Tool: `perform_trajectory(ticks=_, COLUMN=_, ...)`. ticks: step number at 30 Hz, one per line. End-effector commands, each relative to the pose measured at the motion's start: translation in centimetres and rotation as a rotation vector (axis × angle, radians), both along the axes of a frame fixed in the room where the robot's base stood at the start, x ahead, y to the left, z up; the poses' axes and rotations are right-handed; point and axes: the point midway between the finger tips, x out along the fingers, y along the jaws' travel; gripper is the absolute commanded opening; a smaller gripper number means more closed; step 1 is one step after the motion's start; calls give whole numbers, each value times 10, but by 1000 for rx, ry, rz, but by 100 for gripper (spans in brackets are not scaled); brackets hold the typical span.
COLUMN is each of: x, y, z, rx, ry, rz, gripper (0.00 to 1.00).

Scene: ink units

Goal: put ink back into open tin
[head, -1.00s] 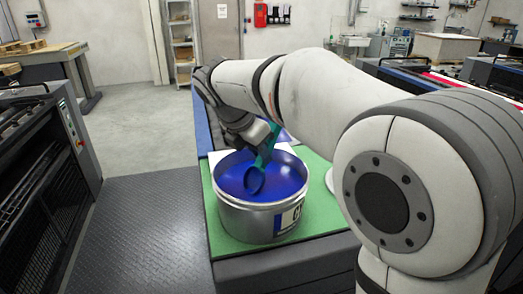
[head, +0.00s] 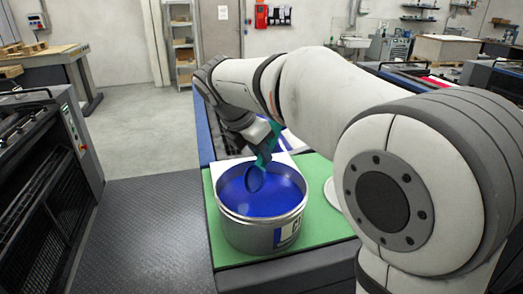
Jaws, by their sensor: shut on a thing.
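The open tin (head: 262,237) is a round silver can with a label on its side, standing upright on a green mat (head: 221,249). Glossy blue ink (head: 262,203) fills much of it. My gripper (head: 262,150) is above the tin's back rim and is shut on a teal ink spatula (head: 266,150). The spatula's blue-coated round end (head: 255,179) hangs tilted over the ink, inside the rim's outline. I cannot tell whether it touches the ink. The fingertips are partly hidden by the gripper body and the spatula.
A white sheet (head: 226,166) lies behind the tin. A dark press with a side panel (head: 50,165) stands at the left, with a dark textured floor plate (head: 150,220) between. Another press (head: 420,78) with a red strip stands behind my arm.

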Motion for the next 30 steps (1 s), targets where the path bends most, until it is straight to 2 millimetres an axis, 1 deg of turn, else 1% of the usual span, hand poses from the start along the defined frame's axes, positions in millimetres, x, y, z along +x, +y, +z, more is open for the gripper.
perform_trajectory(ticks=1, x=0, y=0, z=13, rx=0, ry=0, rz=0, gripper=0)
perform_trajectory(ticks=15, x=0, y=0, z=68, rx=0, ry=0, rz=-1, gripper=0)
perform_trajectory(ticks=18, x=0, y=-1, z=71, rx=0, ry=0, rz=-1, gripper=0)
perform_trajectory(ticks=30, x=0, y=-1, z=69, rx=0, ry=0, rz=-1, gripper=0)
